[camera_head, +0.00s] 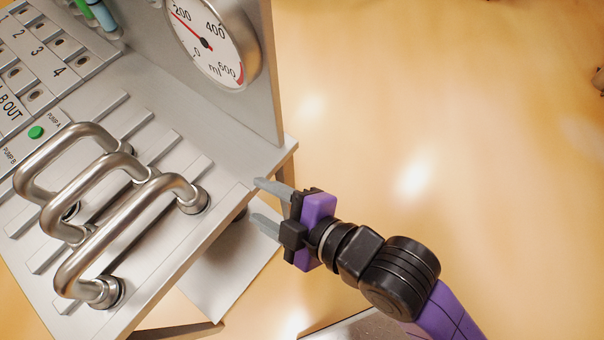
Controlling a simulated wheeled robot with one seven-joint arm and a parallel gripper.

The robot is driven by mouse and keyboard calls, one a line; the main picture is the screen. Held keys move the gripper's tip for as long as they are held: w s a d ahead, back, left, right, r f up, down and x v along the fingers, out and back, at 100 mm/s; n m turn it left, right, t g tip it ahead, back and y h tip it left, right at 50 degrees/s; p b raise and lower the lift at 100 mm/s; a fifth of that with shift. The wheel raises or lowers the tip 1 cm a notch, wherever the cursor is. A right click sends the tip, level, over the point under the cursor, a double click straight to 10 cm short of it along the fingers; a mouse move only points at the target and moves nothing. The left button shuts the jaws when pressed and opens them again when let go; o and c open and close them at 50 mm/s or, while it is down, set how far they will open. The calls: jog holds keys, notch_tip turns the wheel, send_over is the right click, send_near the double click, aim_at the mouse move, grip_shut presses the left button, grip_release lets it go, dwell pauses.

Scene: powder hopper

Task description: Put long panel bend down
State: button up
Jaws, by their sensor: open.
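Three bent steel tubes stand on the slotted panel at the left. The nearest bend (120,229) has a round collar at each end, and both collars sit on the panel. The middle bend (87,185) and the far bend (55,148) stand behind it and partly overlap. I cannot tell for sure which one is the long panel bend. My gripper (261,204) is open and empty, just off the panel's right edge, with its two grey fingers pointing left. It is apart from all the bends.
A round dial (210,42) is mounted on an upright metal plate (265,95) behind the panel. A green button (36,132) and numbered slots are at the left. The wooden floor (430,120) at the right is open.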

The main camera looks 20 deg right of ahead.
jog(key=s+d+f+m+t+h, duration=0.3)
jog(key=s+d+m+h, duration=0.2)
jog(key=s+d+m, duration=0.95)
jog(key=s+d+r+m+t+h, duration=0.1)
jog(key=s+d+r+h, duration=0.1)
jog(key=s+d+r, duration=0.1)
jog(key=shift+s+d, duration=0.2)
jog(key=shift+s, duration=0.55)
